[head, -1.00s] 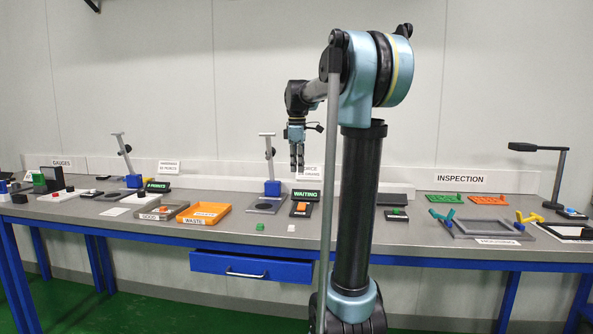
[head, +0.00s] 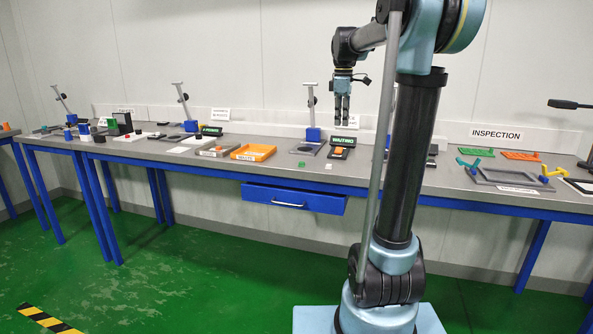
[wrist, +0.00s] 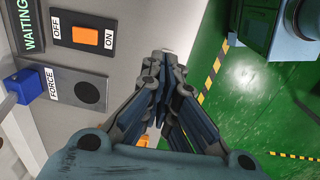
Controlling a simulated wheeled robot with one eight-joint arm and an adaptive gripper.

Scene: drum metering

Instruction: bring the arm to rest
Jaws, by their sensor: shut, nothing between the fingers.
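My gripper (head: 342,108) hangs from my arm, fingers pointing down, above the bench near the force station in the head view. In the wrist view its fingers (wrist: 165,85) are together with nothing between them. Below it in the wrist view are the bench top, an orange rocker switch (wrist: 85,36) marked OFF and ON, and the WAITING display (wrist: 30,25). The gripper is clear of these things.
The grey bench (head: 400,180) carries an orange waste tray (head: 253,152), a round dark plate (wrist: 91,92) at the force station, and an inspection frame (head: 510,178) at right. A blue drawer (head: 293,196) sits under the bench. Green floor (head: 180,270) is open at left.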

